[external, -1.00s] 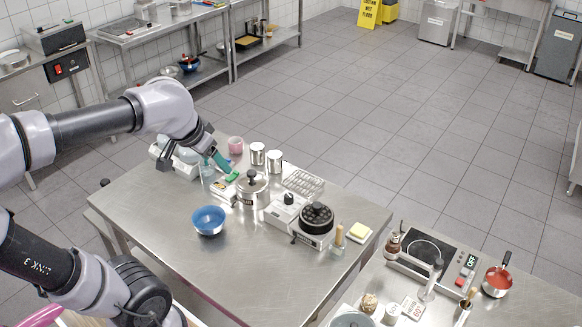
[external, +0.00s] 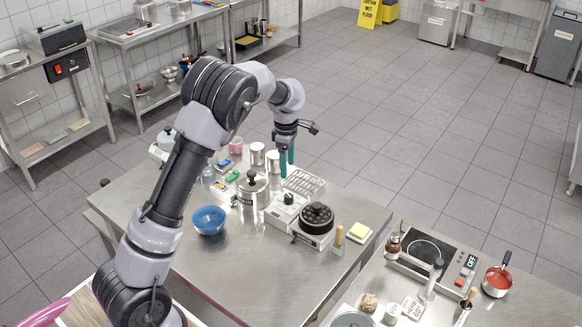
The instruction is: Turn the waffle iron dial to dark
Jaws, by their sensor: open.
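A round black-topped appliance on a pale base, which looks like the waffle iron (external: 316,216), stands on the steel table at right of centre. A white box with a black knob (external: 289,198) stands just left of it; I cannot tell whether the two are one unit. No dial markings are readable at this size. My gripper (external: 287,168) points down with its teal fingers, above the back part of the table, behind the white box and near the wire rack. It is open, with nothing seen between the fingers, and looks apart from the knob.
A lidded steel pot (external: 252,190) stands left of the white box. A wire rack (external: 303,181) lies behind it, and a metal can (external: 257,154) is near my gripper. A blue bowl (external: 209,220) is at front left. The table's front middle (external: 250,260) is clear.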

